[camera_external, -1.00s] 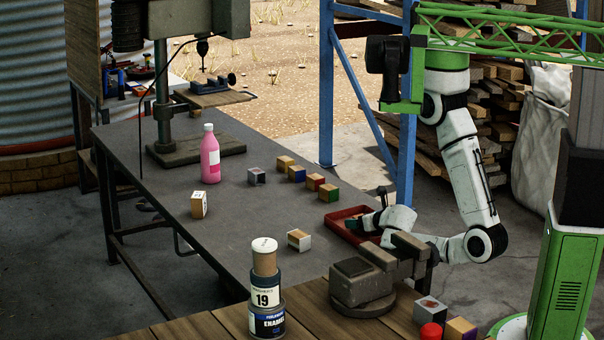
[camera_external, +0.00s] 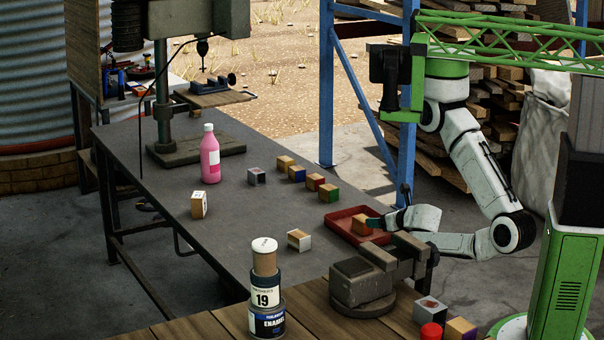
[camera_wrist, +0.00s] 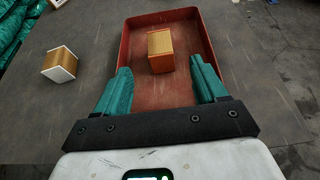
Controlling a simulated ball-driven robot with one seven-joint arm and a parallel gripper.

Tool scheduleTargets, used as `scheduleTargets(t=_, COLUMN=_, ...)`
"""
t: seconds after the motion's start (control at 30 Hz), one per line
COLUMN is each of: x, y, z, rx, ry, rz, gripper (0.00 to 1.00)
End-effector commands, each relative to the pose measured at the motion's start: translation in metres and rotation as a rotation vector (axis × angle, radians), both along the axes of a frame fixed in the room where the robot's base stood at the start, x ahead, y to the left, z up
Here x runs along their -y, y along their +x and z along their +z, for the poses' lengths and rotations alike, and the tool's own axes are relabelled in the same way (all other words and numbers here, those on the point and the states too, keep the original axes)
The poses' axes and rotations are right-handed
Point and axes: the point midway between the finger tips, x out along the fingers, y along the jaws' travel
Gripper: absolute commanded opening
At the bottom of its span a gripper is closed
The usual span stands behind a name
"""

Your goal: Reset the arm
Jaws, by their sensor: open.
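My gripper (camera_external: 376,222) is at the right end of the red tray (camera_external: 333,219) on the grey table. In the wrist view my gripper (camera_wrist: 160,78) is open, its two teal fingers spread with nothing between the tips. The block also shows in the external view (camera_external: 361,225).
A white-sided block (camera_external: 299,240) stands left of the tray. Several blocks (camera_external: 314,182), a pink bottle (camera_external: 210,156) and another block (camera_external: 199,204) stand further back. A vise (camera_external: 362,286) and stacked cans (camera_external: 266,298) are in front. A blue post (camera_external: 408,150) rises behind.

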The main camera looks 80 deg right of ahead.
Motion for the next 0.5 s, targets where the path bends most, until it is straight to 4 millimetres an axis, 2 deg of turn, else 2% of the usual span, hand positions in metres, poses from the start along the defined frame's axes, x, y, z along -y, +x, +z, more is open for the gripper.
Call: scheduleTargets(t=0.5, x=-0.0038, y=-0.0037, z=0.0029, rx=0.001, ry=0.001, rz=0.0, gripper=0.71)
